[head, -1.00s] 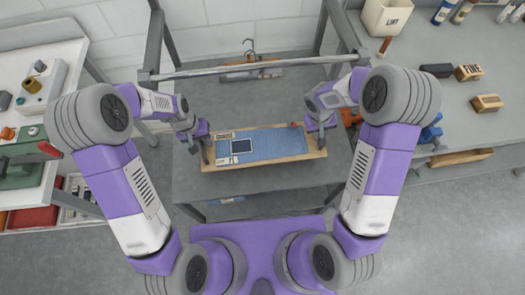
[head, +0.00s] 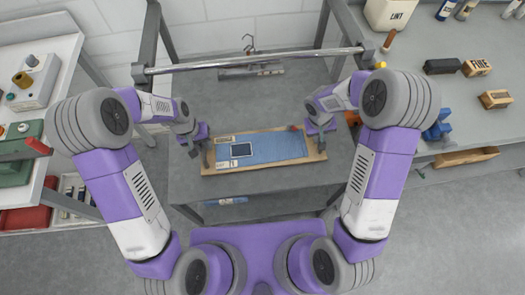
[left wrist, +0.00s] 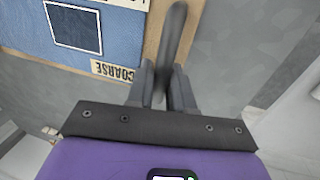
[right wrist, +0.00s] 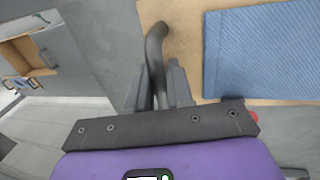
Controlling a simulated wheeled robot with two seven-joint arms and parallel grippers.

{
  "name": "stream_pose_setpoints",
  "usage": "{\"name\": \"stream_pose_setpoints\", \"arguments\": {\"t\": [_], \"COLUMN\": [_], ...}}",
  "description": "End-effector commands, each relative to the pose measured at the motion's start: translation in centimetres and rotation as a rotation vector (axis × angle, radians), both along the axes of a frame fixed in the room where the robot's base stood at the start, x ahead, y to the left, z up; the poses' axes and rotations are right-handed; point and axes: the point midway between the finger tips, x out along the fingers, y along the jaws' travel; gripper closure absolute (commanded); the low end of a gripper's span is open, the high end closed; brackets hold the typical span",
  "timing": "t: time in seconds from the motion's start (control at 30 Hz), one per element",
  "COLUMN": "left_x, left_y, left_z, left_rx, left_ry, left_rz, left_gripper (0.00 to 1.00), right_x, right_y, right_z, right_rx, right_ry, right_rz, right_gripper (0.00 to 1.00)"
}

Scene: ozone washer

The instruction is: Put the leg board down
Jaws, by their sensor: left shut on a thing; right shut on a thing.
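The leg board (head: 265,151) is a tan wooden board with a blue ribbed cloth on it, in the middle of the head view. The cloth has a dark square outlined in white near its left end. My left gripper (head: 207,155) is shut on a dark curved handle (left wrist: 172,40) at the board's left end. My right gripper (head: 318,145) is shut on a matching handle (right wrist: 155,50) at the right end. The board looks level; I cannot tell whether it touches the grey table (head: 258,185) below.
A metal rail (head: 255,60) on a grey frame crosses behind the board. A side bench (head: 475,115) at the right holds a LINT bin (head: 390,14), brushes and blocks. A white bench (head: 50,100) at the left carries tools.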

Motion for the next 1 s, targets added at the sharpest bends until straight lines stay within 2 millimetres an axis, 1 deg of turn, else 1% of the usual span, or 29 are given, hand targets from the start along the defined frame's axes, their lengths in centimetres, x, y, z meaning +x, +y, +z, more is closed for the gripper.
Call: {"name": "stream_pose_setpoints", "arguments": {"t": [0.1,0.13,0.27,0.3,0.57,0.67,0.77,1.0], "left_x": [0.0,0.0,0.0,0.0,0.0,0.1,0.1,0.0], "left_y": [0.0,0.0,0.0,0.0,0.0,0.1,0.4,1.4], "left_z": [-0.8,-0.7,-0.5,-0.5,-0.5,0.2,1.7,6.7], "left_rx": [0.0,0.0,0.0,0.0,0.0,0.0,-0.001,-0.001], "left_ry": [-0.001,0.0,0.0,0.0,-0.001,-0.004,-0.006,-0.007], "left_rz": [0.0,0.0,0.0,0.0,0.0,0.001,0.0,0.001], "left_gripper": [1.0,0.76,0.56,0.53,0.53,0.53,0.53,0.53], "right_x": [0.0,0.0,0.0,0.0,0.0,0.0,0.0,0.0], "right_y": [0.0,0.0,0.0,0.0,0.0,0.0,0.0,0.0], "right_z": [-0.8,-0.7,-0.5,-0.5,-0.5,-0.5,-0.5,-0.5], "right_rx": [0.0,0.0,0.0,0.0,0.0,0.0,0.0,0.0], "right_ry": [-0.001,0.0,0.0,0.0,0.0,0.0,0.0,0.0], "right_rz": [0.0,0.0,0.0,0.0,0.0,0.0,0.0,0.0], "right_gripper": [1.0,0.76,0.56,0.53,0.53,0.53,0.53,0.53]}}
